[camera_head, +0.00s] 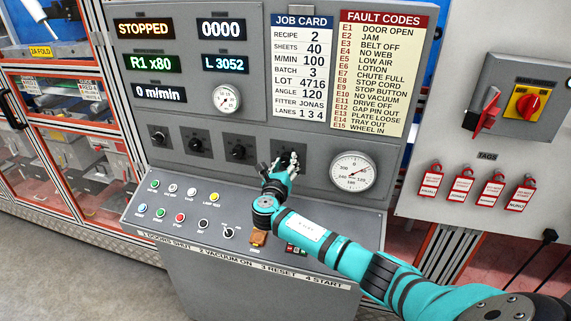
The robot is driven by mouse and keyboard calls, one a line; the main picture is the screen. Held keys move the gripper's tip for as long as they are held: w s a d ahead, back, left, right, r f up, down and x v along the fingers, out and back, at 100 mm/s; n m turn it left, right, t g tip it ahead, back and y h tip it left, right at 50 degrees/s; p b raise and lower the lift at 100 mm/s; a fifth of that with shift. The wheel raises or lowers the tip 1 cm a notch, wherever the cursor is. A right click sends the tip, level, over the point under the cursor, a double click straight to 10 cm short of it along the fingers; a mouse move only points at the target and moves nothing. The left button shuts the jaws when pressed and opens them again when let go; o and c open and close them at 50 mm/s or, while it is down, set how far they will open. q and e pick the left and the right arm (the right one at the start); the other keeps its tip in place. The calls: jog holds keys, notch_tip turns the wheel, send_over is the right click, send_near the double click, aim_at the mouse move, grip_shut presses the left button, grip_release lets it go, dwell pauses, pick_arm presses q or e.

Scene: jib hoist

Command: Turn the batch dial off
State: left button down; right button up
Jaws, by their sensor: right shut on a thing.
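The grey control console (350,120) stands in front of me with a row of black dials on its upright panel. Three dials show clearly: the first (158,136), the second (195,145) and the third (238,152). My right gripper (288,163) is at the rightmost dial of this row and is shut on it. The fingers hide most of that dial and its pointer. The dial labels are too small to read, so I cannot tell which is the batch dial. The display screen (145,28) reads STOPPED, and another display (221,29) reads 0000. My left gripper is not in view.
A round gauge (353,172) sits just right of my gripper. Push buttons (180,217) and a small selector (229,232) are on the sloped desk below. A red-and-yellow switch (527,104) and red tags (461,184) are at the right. Glazed cabinet doors stand left.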

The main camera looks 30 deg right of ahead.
jog(key=shift+s+f+n, duration=0.1)
jog(key=shift+f+n, duration=0.15)
jog(key=shift+n, duration=0.15)
jog(key=o, duration=0.9)
jog(key=shift+c, duration=0.2)
jog(key=shift+o, duration=1.4)
jog(key=shift+r, duration=0.15)
jog(key=shift+a, duration=0.1)
jog(key=v, duration=1.2)
jog(key=shift+r, duration=0.15)
